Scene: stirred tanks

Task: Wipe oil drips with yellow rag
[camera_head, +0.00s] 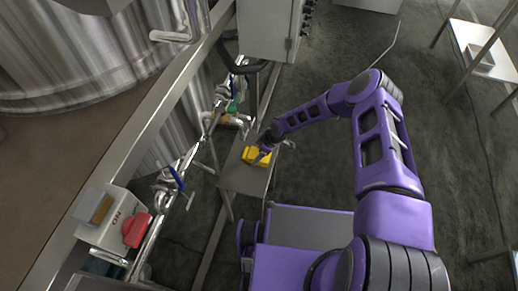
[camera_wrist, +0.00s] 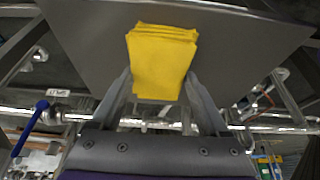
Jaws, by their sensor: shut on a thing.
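The yellow rag (camera_head: 257,156) is a folded, layered block over the small grey metal shelf (camera_head: 243,182) in the head view. In the wrist view the rag (camera_wrist: 161,62) sits between the two fingers of my gripper (camera_wrist: 160,88), with the grey shelf surface (camera_wrist: 90,40) behind it. My gripper (camera_head: 263,153) is shut on the rag. I cannot tell whether the rag touches the shelf. No oil drips can be made out in either view.
Pipes with a blue-handled valve (camera_head: 177,179) run left of the shelf. A box marked ON with a red part (camera_head: 137,229) is at lower left. A grey cabinet (camera_head: 268,30) stands behind. A white table (camera_head: 484,50) is at upper right. Open floor lies right of my arm.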

